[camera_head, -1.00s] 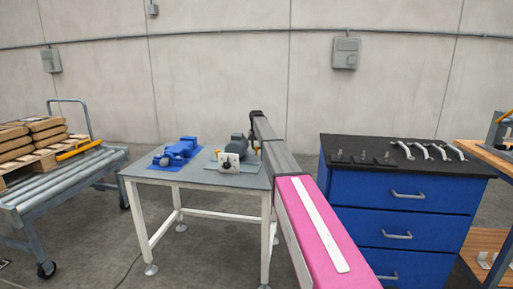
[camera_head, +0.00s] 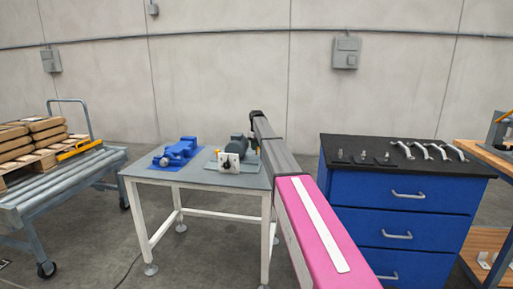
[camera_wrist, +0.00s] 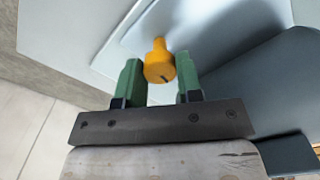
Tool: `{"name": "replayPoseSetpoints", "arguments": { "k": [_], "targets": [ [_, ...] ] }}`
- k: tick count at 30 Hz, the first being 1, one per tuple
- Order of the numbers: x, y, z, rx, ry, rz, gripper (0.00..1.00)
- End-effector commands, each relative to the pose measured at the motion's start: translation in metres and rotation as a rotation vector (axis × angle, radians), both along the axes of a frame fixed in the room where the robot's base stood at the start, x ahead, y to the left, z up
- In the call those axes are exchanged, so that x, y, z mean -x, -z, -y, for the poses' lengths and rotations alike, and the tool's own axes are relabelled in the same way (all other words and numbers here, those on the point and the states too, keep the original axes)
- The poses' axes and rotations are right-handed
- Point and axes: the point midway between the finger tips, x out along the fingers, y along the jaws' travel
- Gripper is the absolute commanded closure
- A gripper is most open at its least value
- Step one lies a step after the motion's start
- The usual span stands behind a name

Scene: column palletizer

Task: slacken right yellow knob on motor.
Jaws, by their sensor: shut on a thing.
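The motor (camera_head: 237,148), dark grey with a pale front plate, sits on a light plate on the grey table. Its rounded grey body also shows at the right of the wrist view (camera_wrist: 275,75). The right yellow knob (camera_wrist: 159,62) stands between the green fingers of my gripper (camera_wrist: 158,75), near their tips. My gripper is shut on it. A slim dark slot shows on the knob's end. In the head view my arm hides most of the gripper and the right side of the motor.
A blue vise (camera_head: 177,152) stands left of the motor on the same table (camera_head: 190,178). A roller conveyor (camera_head: 65,180) with a loaded pallet stands at far left.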

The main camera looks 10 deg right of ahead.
Motion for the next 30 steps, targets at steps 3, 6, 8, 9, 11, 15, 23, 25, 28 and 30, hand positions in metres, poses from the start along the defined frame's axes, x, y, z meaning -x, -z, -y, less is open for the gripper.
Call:
{"name": "replayPoseSetpoints", "arguments": {
  "k": [3,6,8,9,11,15,23,25,28,30],
  "targets": [
    [-0.0002,-0.0004,0.0,0.0,-0.049,0.0,0.91],
    [-0.0002,-0.0004,0.0,0.0,-0.078,0.0,0.91],
    [-0.0002,-0.0005,0.0,0.0,-0.091,0.0,0.91],
    [-0.0003,-0.0005,-0.0001,0.0,-0.097,0.0,0.91],
    [-0.0003,-0.0005,-0.0001,0.0,-0.104,0.0,0.91],
    [-0.0003,-0.0005,-0.0001,0.001,-0.11,0.001,0.91],
    [-0.0003,-0.0005,-0.0001,0.001,-0.11,0.001,0.91],
    [-0.0003,-0.0005,-0.0001,0.001,-0.11,0.001,0.54],
    [-0.0003,-0.0004,-0.0001,0.001,-0.109,0.001,0.41],
    [-0.0002,-0.0003,0.0,0.001,-0.109,0.001,0.41]
  ]
}}
